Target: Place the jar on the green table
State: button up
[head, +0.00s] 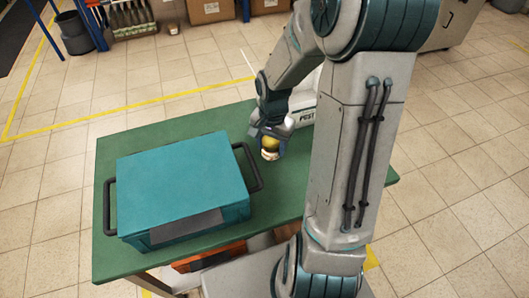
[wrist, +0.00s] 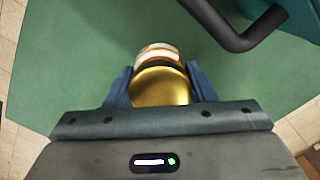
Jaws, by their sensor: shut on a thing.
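The jar (head: 270,148) has a gold lid and a pale body with a reddish-brown band. In the wrist view the jar (wrist: 160,84) sits between the blue fingers, lid toward the camera. My gripper (head: 268,140) is shut on it, and it also shows in the wrist view (wrist: 160,88). The green table (head: 140,138) is below the jar, which is over the part right of the teal box. The green top (wrist: 90,60) fills much of the wrist view. I cannot tell whether the jar's base touches the table.
A teal box (head: 180,180) with dark handles covers the table's left part; its right handle (head: 247,167) is close to the jar. A white container (head: 305,98) stands behind my arm, partly hidden. Green surface is bare between box and arm. Shelves and cardboard boxes (head: 210,10) stand far back.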

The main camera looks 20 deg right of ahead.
aim_at(271, 154)
jog(key=shift+f, duration=2.25)
jog(key=shift+b, duration=0.3)
jog(key=shift+f, duration=0.2)
jog(key=o, duration=1.2)
jog(key=shift+r, duration=0.1)
